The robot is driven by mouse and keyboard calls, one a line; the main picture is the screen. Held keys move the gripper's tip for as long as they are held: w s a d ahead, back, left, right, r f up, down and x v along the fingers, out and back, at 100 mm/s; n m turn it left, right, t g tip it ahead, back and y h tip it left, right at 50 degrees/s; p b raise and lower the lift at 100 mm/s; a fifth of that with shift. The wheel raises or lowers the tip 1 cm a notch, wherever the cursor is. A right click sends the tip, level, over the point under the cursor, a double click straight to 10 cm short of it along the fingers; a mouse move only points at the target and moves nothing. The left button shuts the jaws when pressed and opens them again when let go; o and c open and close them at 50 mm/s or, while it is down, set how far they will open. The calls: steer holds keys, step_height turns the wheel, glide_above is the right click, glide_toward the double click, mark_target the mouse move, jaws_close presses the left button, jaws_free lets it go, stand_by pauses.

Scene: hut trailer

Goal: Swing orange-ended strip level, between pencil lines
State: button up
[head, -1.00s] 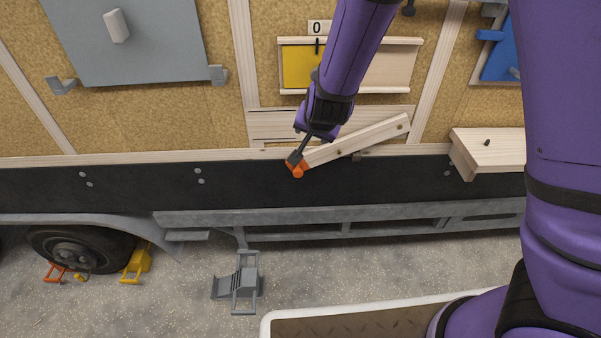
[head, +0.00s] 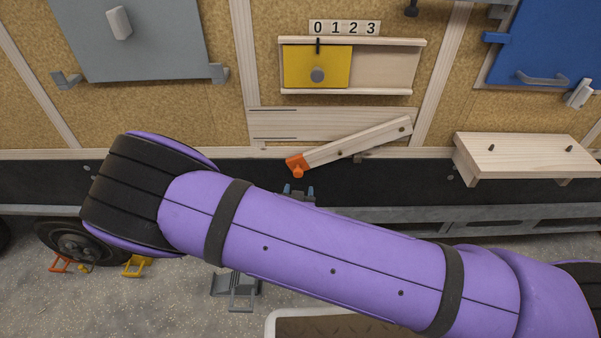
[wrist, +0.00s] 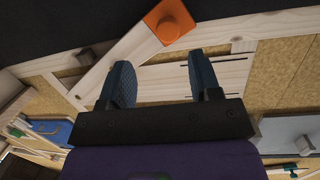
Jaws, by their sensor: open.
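The pale wooden strip (head: 352,143) slants across the wall, its orange end (head: 297,165) low at the left and its other end higher at the right. A dark screw head shows partway along it. Behind it is a pale backing board (head: 320,118) with two dark pencil lines (head: 273,110) at its left, one above the other; the orange end hangs below both. My gripper (head: 299,190) is just below the orange end, mostly hidden by my arm. In the wrist view my gripper (wrist: 161,80) is open and empty, with the orange end (wrist: 170,21) beyond the fingertips, apart from them.
A yellow sliding panel (head: 302,66) with a round knob sits under number tiles 0 to 3 (head: 344,28). A wooden shelf (head: 510,155) with pegs juts out at right. A blue door (head: 545,45) and a grey panel (head: 130,45) flank the wall.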

mark_target(298, 175)
steer(key=w, duration=0.3)
steer(key=w+f+n+t+y, duration=0.1)
steer(key=w, duration=0.2)
steer(key=w+t, duration=0.1)
steer(key=w, duration=0.2)
steer(key=shift+w+f+n, duration=0.15)
steer(key=shift+w+n, duration=0.05)
steer(key=shift+n, duration=0.1)
steer(key=shift+c, duration=0.3)
jaws_close()
